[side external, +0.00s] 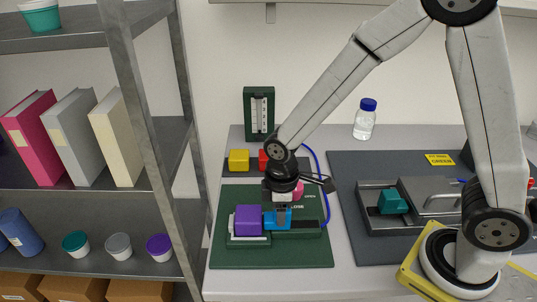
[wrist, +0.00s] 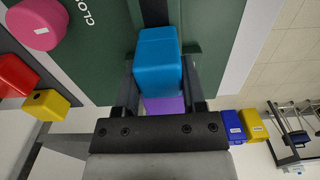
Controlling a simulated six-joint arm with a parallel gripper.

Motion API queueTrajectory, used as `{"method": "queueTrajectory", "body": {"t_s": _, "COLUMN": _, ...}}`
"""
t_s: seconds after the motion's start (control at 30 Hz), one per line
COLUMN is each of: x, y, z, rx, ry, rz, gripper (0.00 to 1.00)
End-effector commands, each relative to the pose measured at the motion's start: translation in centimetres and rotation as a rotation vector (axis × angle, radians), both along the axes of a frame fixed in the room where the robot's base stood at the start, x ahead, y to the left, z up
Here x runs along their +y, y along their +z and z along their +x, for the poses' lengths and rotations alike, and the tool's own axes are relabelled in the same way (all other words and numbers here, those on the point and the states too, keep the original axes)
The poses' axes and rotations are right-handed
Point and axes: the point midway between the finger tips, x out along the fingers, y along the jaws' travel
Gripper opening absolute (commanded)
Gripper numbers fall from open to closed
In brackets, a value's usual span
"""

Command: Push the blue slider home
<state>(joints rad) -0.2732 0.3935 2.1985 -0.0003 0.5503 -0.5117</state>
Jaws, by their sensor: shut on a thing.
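The blue slider (side external: 279,218) sits on a dark rail on the green board (side external: 225,258). It also shows in the wrist view (wrist: 157,58), between the two dark fingers. My gripper (wrist: 158,82) points down and is shut on the blue slider, one finger on each side. A purple block (side external: 248,220) stands directly left of the slider in the side view, on a light base. In the wrist view the purple block (wrist: 164,105) shows partly behind the slider. I cannot tell whether slider and block touch. The dark rail (side external: 306,224) is bare to the slider's right.
A pink knob (side external: 299,191), a yellow block (side external: 238,160) and a red block (side external: 263,159) stand behind. A blue cable (side external: 325,190) curves along the board's right. A grey panel with a teal block (side external: 393,201) lies right. A shelf post (side external: 150,130) stands left.

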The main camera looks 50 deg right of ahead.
Motion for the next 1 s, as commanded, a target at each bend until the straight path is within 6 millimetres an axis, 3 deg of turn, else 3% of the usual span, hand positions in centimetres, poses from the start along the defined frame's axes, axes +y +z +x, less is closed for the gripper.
{"method": "queueTrajectory", "body": {"t_s": 0.3, "x": 0.2, "y": 0.0, "z": 0.3, "rx": -0.004, "ry": 0.001, "rz": 0.001, "gripper": 0.00}}
{"method": "queueTrajectory", "body": {"t_s": 0.33, "x": 0.2, "y": 0.0, "z": 0.2, "rx": -0.004, "ry": 0.001, "rz": 0.001, "gripper": 0.62}}
{"method": "queueTrajectory", "body": {"t_s": 0.4, "x": 0.2, "y": 0.0, "z": 0.2, "rx": -0.003, "ry": 0.001, "rz": 0.000, "gripper": 0.84}}
{"method": "queueTrajectory", "body": {"t_s": 0.43, "x": 0.2, "y": 0.0, "z": 0.2, "rx": -0.002, "ry": 0.001, "rz": 0.001, "gripper": 0.88}}
{"method": "queueTrajectory", "body": {"t_s": 1.0, "x": 0.2, "y": 1.1, "z": 0.2, "rx": -0.002, "ry": 0.000, "rz": 0.001, "gripper": 0.88}}
